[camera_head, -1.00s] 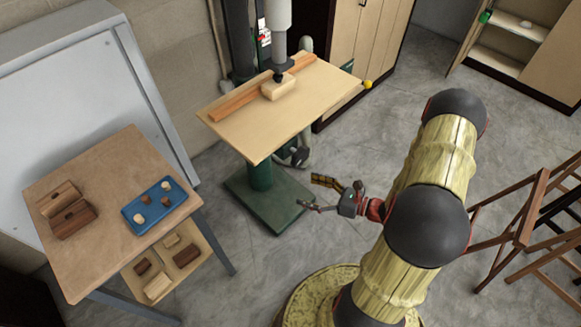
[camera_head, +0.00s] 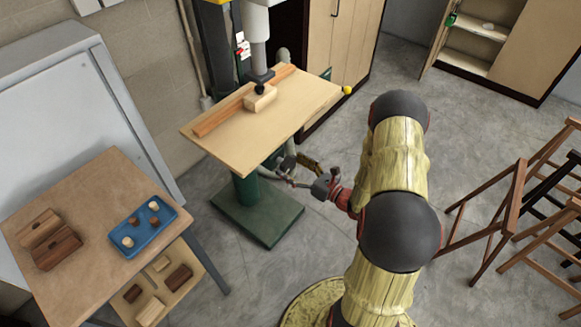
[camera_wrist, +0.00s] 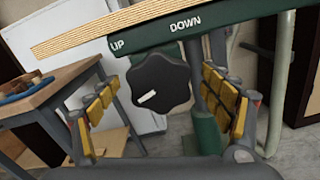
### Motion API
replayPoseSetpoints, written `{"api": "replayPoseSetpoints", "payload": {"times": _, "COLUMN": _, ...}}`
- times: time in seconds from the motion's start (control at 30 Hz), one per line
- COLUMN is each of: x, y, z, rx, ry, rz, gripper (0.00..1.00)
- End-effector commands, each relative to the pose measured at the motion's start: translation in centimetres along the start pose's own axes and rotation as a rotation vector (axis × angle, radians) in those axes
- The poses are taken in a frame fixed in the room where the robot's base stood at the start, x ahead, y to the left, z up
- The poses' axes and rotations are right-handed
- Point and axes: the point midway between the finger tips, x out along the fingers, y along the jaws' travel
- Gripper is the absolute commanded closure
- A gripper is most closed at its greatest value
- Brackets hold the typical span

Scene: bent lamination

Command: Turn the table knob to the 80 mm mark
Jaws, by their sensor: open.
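The black lobed table knob (camera_wrist: 158,84) with a short white mark sits under a green bar (camera_wrist: 205,27) lettered UP and DOWN in the wrist view. The mark is at the knob's lower left. My gripper (camera_wrist: 162,95) is open, with a yellow-padded finger on each side of the knob; I see a gap on both sides, so it is not gripped. In the head view my gripper (camera_head: 302,170) is below the front right edge of the drill press table (camera_head: 225,148). No millimetre scale or 80 mm mark can be read.
A wooden fence (camera_head: 222,114) and a wood block (camera_head: 260,98) lie on the press table. A green column (camera_head: 246,188) and base (camera_head: 262,217) stand below. A side table (camera_head: 95,178) with a blue tray (camera_head: 148,243) is left. Wooden trestles (camera_head: 490,220) stand right.

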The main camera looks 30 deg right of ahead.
Motion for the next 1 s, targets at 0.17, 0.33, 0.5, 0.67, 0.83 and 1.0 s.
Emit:
{"api": "replayPoseSetpoints", "payload": {"times": 0.17, "x": 0.49, "y": 0.01, "z": 0.02, "rx": 0.0, "ry": 0.0, "rz": -0.001, "gripper": 0.19}}
{"api": "replayPoseSetpoints", "payload": {"times": 0.33, "x": 0.47, "y": 0.02, "z": 0.02, "rx": 0.0, "ry": 0.0, "rz": -0.001, "gripper": 0.19}}
{"api": "replayPoseSetpoints", "payload": {"times": 0.5, "x": 0.45, "y": 0.02, "z": 0.01, "rx": 0.001, "ry": 0.0, "rz": 0.0, "gripper": 0.29}}
{"api": "replayPoseSetpoints", "payload": {"times": 0.67, "x": 0.45, "y": 0.03, "z": 0.0, "rx": 0.001, "ry": 0.0, "rz": 0.0, "gripper": 0.38}}
{"api": "replayPoseSetpoints", "payload": {"times": 0.83, "x": 0.44, "y": 0.03, "z": -0.01, "rx": 0.001, "ry": 0.0, "rz": 0.0, "gripper": 0.48}}
{"api": "replayPoseSetpoints", "payload": {"times": 1.0, "x": 0.44, "y": 0.02, "z": -0.01, "rx": 0.001, "ry": 0.0, "rz": -0.001, "gripper": 0.57}}
